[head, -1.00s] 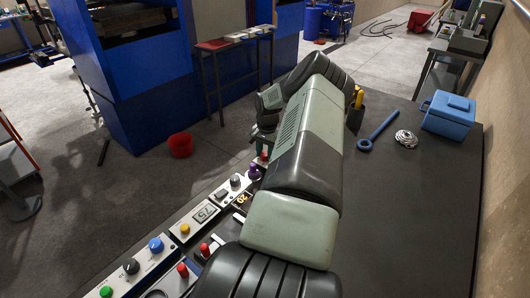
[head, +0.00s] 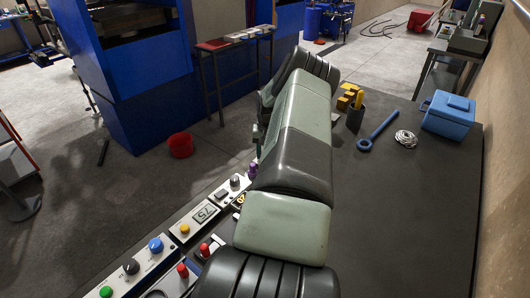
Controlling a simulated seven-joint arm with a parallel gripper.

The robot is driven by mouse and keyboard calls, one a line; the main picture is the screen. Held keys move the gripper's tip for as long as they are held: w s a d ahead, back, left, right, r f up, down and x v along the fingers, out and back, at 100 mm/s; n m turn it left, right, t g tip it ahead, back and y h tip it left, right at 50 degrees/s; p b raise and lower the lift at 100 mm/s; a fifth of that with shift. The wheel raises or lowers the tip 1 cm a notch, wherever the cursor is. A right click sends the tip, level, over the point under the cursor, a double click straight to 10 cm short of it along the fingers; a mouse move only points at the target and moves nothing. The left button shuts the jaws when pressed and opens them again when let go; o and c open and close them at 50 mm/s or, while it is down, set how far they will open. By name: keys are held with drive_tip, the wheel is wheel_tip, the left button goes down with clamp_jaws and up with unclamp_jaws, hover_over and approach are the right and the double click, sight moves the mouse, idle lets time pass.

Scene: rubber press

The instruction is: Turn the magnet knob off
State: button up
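A row of control panels (head: 150,262) runs along the bench's left edge. It carries a black knob (head: 131,266), a dark grey knob (head: 235,181) and a purple knob (head: 253,169). I cannot tell which one is the magnet knob; labels are too small to read. My gripper (head: 258,133) shows only as a small dark part at the left side of my arm, above the far end of the panels. My arm hides the rest, so its fingers and any contact with a knob cannot be seen.
Green (head: 106,291), blue (head: 155,244) and yellow (head: 185,228) buttons and red-topped levers (head: 204,249) sit on the panels. A black cup (head: 355,117), yellow blocks (head: 350,96), a blue wrench (head: 378,131), a metal coil (head: 405,137) and a blue box (head: 448,113) stand right.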

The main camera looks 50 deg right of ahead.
drive_tip(key=n, duration=0.6)
drive_tip(key=shift+n, duration=0.3)
drive_tip(key=n, duration=0.5)
drive_tip(key=shift+n+g, duration=0.3)
drive_tip(key=shift+n, duration=0.1)
drive_tip(key=o, duration=1)
drive_tip(key=shift+o, duration=0.2)
drive_tip(key=shift+w, duration=0.1)
drive_tip(key=shift+r, duration=0.1)
wheel_tip(320, 180, up, 11)
drive_tip(key=shift+d+f, duration=0.2)
drive_tip(key=shift+d, duration=0.15)
